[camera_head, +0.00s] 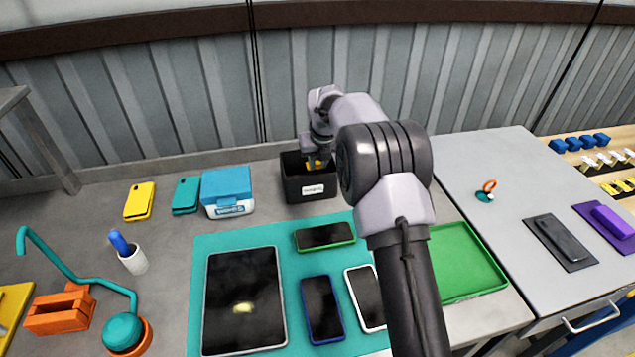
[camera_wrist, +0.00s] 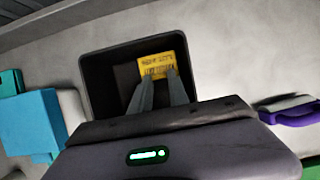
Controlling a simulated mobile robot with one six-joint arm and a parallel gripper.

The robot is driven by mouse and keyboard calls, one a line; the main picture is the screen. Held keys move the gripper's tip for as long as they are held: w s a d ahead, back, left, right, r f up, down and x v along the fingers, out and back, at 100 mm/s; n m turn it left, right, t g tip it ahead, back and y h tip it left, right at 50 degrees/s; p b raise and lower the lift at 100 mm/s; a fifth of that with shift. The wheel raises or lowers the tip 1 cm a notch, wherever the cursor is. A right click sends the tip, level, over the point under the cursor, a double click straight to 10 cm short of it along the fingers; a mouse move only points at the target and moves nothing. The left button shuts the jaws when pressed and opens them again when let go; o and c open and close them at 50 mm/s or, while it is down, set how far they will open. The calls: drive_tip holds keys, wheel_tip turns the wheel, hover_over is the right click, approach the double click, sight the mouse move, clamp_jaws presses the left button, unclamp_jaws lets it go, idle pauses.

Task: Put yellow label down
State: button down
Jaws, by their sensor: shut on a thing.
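The yellow label (camera_wrist: 158,65) has dark print and shows inside the black bin in the wrist view. My gripper (camera_wrist: 158,78) is shut on it, with the fingertips at its lower edge. In the head view my gripper (camera_head: 317,163) points down into the black bin (camera_head: 311,188), and a bit of yellow shows at its tips. The bin has a white tag on its front. Whether the label touches the bin's floor cannot be told.
A blue-topped box (camera_head: 227,190) stands left of the bin, with teal (camera_head: 186,195) and yellow (camera_head: 139,201) cases farther left. A teal mat (camera_head: 200,270) with a tablet and several phones lies in front. A green tray (camera_head: 465,262) lies to the right.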

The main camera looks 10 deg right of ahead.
wheel_tip(320, 180, down, 5)
drive_tip(key=shift+f+b, duration=0.1)
drive_tip(key=shift+b, duration=0.8)
drive_tip(key=shift+f, duration=0.15)
drive_tip(key=c, duration=1.5)
unclamp_jaws()
drive_tip(key=shift+c, duration=0.2)
